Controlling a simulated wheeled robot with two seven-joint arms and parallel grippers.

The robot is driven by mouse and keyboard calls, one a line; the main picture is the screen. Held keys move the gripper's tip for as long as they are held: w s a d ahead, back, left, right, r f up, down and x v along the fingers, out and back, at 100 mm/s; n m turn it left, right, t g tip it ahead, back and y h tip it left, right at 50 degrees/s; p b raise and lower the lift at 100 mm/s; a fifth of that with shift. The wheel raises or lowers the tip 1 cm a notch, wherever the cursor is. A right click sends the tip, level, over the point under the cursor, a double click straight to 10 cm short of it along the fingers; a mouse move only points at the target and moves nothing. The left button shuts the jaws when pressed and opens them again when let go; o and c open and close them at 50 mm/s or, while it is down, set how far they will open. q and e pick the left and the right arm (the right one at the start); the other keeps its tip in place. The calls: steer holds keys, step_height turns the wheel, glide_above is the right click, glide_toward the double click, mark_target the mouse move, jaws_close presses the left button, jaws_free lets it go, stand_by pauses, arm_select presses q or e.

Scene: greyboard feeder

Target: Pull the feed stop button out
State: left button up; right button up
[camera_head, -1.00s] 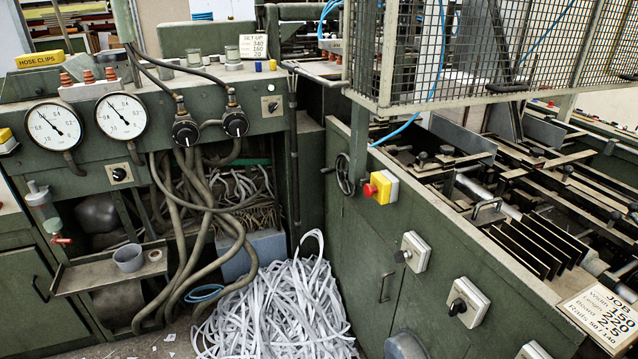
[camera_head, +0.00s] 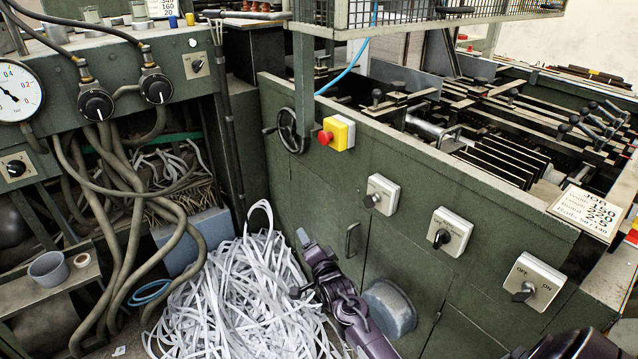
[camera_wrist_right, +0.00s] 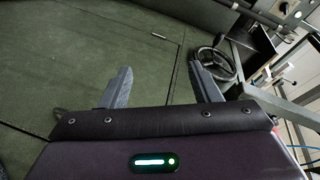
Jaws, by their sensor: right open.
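The red mushroom button (camera_head: 325,138) sits on a yellow and grey box (camera_head: 342,132) on the green front panel, right of the handwheel. I take it as the feed stop button; whether it is in or out I cannot tell. My right gripper (camera_head: 300,266) is open and empty in front of the lower panel, well below the button, near the door handle and over the paper strips. In the right wrist view its two fingers (camera_wrist_right: 163,88) are apart with nothing between them. The button cannot be made out in that view. My left gripper is not in view.
A handwheel (camera_head: 290,130) is close left of the button; it also shows in the wrist view (camera_wrist_right: 216,63). Switch boxes (camera_head: 381,194) line the panel to the right. A door handle (camera_head: 351,240) and a grey round housing (camera_head: 389,307) stick out below. Paper strips (camera_head: 240,300) heap at left.

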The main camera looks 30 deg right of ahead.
steer(key=w+d+r+m+t+h+b, duration=0.1)
steer(key=w+d+r+m+t+h, duration=0.15)
steer(key=r, duration=0.65)
steer(key=m+t+h+b, duration=0.2)
steer(key=m+t, duration=0.1)
steer(key=m, duration=0.3)
glide_toward(324, 142)
steer(key=x, duration=0.3)
steer(key=shift+w+d+r, duration=0.15)
steer(key=shift+w+r, duration=0.05)
steer(key=x, duration=0.6)
steer(key=shift+w, duration=0.1)
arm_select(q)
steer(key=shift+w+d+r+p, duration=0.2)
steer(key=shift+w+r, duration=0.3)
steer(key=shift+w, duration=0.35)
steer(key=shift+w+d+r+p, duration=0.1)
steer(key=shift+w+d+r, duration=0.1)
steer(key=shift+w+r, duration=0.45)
arm_select(e)
steer(key=shift+w+d+r, duration=0.2)
steer(key=shift+w, duration=0.45)
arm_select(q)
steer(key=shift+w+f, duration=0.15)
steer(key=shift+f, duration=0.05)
